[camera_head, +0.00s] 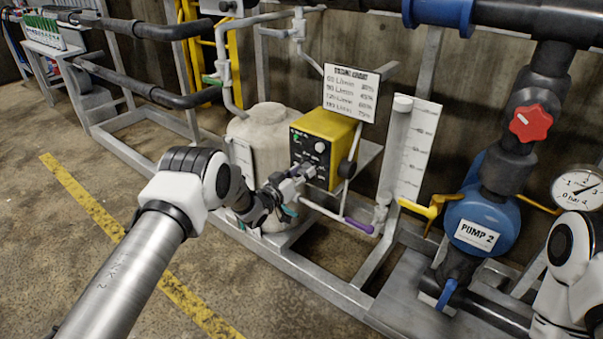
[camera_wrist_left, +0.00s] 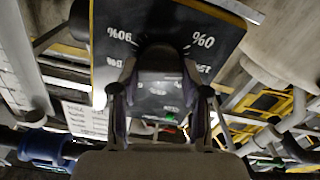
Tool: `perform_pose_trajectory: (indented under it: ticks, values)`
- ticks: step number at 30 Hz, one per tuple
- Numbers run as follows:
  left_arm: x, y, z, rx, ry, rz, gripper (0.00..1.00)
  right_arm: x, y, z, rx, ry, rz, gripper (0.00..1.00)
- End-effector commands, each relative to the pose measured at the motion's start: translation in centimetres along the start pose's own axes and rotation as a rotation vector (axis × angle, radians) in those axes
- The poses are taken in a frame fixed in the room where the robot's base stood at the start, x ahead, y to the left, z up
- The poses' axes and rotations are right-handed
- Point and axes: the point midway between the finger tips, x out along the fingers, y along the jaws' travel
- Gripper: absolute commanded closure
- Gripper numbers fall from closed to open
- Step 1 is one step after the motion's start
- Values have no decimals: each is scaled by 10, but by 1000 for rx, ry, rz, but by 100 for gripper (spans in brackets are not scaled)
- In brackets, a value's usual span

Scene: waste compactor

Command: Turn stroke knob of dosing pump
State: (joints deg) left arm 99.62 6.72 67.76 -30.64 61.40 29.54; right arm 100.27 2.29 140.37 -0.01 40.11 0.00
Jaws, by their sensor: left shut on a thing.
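The yellow dosing pump (camera_head: 332,127) stands on the frame beside a white tank, its black front panel (camera_head: 308,147) facing left. My left gripper (camera_head: 300,176) is at the lower part of this panel and hides the stroke knob there in the head view. In the left wrist view the panel (camera_wrist_left: 205,22) appears upside down, with percent marks on both sides of the dark stroke knob (camera_wrist_left: 160,60). The two fingers of my left gripper (camera_wrist_left: 160,92) stand on either side of the knob, shut on it. My right gripper is out of view.
A white tank (camera_head: 267,125) stands left of the pump and a printed chart (camera_head: 350,92) hangs above it. A purple-handled lever (camera_head: 358,225) sits below right. Blue Pump 2 (camera_head: 482,222), a red valve (camera_head: 530,122) and a gauge (camera_head: 578,188) are at right. Open floor lies at left.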

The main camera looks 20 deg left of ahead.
Motion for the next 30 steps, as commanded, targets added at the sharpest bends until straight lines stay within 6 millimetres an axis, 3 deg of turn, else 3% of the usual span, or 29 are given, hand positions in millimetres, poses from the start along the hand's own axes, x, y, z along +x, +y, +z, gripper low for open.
perform_pose_trajectory:
  ticks: [11,30]
  values:
    - [0,0,0,153,0,0,89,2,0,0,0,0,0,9]
    - [0,3,1,737,1,0,89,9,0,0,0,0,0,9]
